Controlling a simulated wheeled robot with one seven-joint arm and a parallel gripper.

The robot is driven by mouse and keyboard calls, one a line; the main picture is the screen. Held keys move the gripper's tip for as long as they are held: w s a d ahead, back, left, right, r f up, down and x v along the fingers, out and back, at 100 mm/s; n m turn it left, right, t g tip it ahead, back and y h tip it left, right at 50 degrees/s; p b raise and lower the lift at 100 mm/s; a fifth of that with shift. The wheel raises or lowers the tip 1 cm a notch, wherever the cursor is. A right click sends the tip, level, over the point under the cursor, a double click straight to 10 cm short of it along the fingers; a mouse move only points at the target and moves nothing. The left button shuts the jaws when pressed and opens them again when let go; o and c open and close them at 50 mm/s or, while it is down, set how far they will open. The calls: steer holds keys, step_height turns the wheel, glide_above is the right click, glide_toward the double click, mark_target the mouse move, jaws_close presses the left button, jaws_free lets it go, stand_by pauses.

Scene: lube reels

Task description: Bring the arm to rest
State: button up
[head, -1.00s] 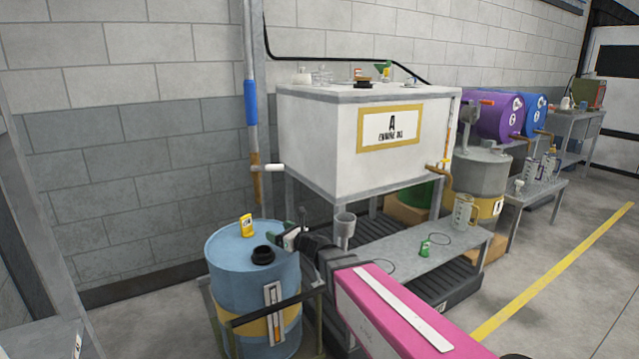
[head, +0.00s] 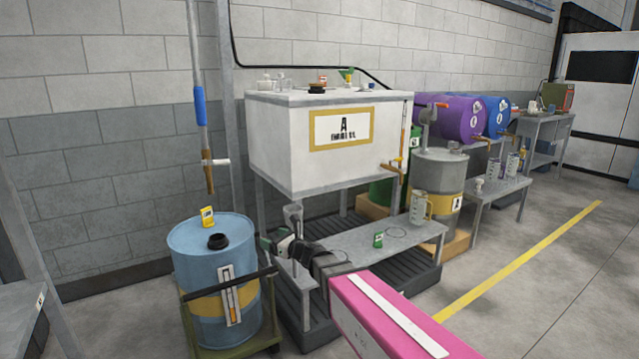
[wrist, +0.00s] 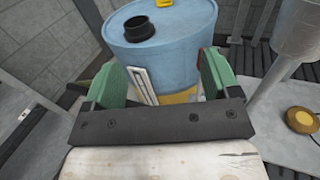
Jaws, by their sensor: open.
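My pink arm reaches in from the lower right of the head view. My gripper (head: 270,242) is at its end, between the blue drum (head: 190,260) and the low grey bench (head: 345,250). In the wrist view my gripper (wrist: 164,76) has its two green fingers spread wide with nothing held between them. The blue drum shows beyond and between the fingers in that view. I cannot tell the exact gap between the fingers and the drum.
A white engine oil tank (head: 280,150) stands on legs behind my gripper. A green-and-white tag (head: 378,240) and a clear jug (head: 419,208) are on the bench. A yellow-tagged item (head: 207,217) sits on the drum. Open floor lies right.

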steer(key=s+d+f+n+g+h, duration=0.3)
steer(key=d+n, duration=0.5)
steer(key=d, duration=0.3)
steer(key=s+d+f+n+g+h, duration=0.4)
steer(key=s+d+f+n+h, duration=0.2)
steer(key=d, duration=0.6)
steer(key=s+d+f+n+g+h, duration=0.3)
steer(key=s+d+f+n+h, duration=0.2)
steer(key=s+d+f+n, duration=0.3)
steer(key=d+n, duration=0.2)
steer(key=d, duration=0.1)
steer(key=shift+s+d+n, duration=0.15)
steer(key=shift+s+n, duration=0.1)
steer(key=shift+n, duration=0.15)
steer(key=shift+f, duration=0.1)
